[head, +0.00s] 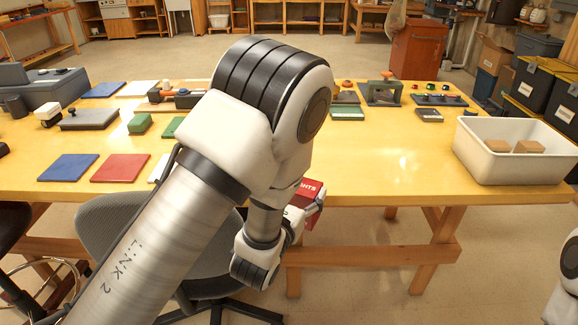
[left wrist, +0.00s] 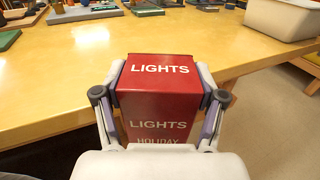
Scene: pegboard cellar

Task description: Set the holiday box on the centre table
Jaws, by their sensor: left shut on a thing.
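The holiday box is a red box (left wrist: 158,100) with "LIGHTS" and "HOLIDAY" in white letters, seen in the left wrist view. My left gripper (left wrist: 160,95) is shut on it, one finger on each side. In the head view the box (head: 311,190) shows only in part behind my left arm, near the front edge of the yellow table (head: 390,160). Whether it touches the table I cannot tell. My right gripper is out of view; only a white piece of my right arm shows at the right edge.
A white bin (head: 515,165) with brown blocks stands at the table's right end. Red (head: 120,168) and blue (head: 68,167) panels lie at the left front. Tools and small parts line the back. The table's right-centre front is clear. A grey chair (head: 125,235) stands before the table.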

